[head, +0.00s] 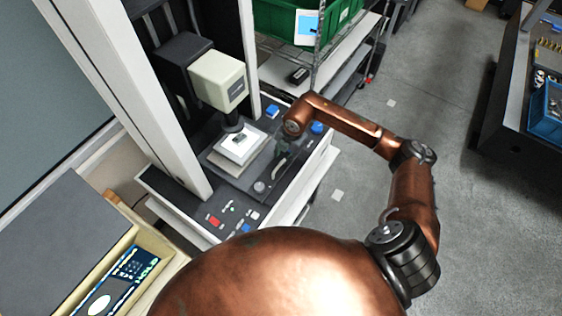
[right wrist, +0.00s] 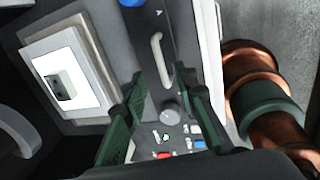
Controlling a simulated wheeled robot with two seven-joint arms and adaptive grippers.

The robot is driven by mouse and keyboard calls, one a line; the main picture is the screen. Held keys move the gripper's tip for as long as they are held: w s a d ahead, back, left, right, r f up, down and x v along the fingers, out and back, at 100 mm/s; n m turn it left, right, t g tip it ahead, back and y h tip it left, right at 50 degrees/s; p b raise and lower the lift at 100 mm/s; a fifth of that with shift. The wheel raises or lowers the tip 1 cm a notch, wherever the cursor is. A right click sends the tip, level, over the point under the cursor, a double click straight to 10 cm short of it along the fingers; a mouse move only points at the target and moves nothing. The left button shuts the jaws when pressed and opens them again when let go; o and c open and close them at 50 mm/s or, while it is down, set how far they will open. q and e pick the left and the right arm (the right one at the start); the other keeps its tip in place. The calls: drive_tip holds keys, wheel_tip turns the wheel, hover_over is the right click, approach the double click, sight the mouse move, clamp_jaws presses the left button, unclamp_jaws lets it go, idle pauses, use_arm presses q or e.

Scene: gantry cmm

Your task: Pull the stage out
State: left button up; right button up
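The stage is a dark panel with a raised light plate (head: 240,146), set under the cream probe head of the gantry machine. A small grey-green block (right wrist: 61,86) sits on its white top in the right wrist view. A pale bar handle (right wrist: 158,58) stands on the dark surface to the right of the plate. My right gripper (right wrist: 161,78) is open, its green fingers spread and pointing toward the handle; the handle appears just beyond the fingertips, and I see no contact. In the head view, my right gripper (head: 283,147) is small and dark over the panel. My left gripper is out of view.
A control panel with a red button (head: 215,221) and a knob (right wrist: 170,114) lies at the machine's front. The cream probe head (head: 218,80) hangs above the plate. A wire rack with a green bin (head: 290,22) stands behind. Grey floor is open to the right.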

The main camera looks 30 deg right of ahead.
sight(280, 164)
drive_tip(key=shift+w+a+f+p, duration=0.1)
drive_tip(key=shift+w+f+p, duration=0.1)
drive_tip(key=shift+f, duration=0.8)
drive_tip(key=shift+w+a+f+p, duration=0.15)
drive_tip(key=shift+f+p, duration=0.1)
drive_tip(key=shift+f, duration=0.8)
drive_tip(key=shift+w+a+f+p, duration=0.1)
drive_tip(key=shift+f+p, duration=0.1)
drive_tip(key=shift+f, duration=0.8)
clamp_jaws()
drive_tip(key=shift+r, duration=0.1)
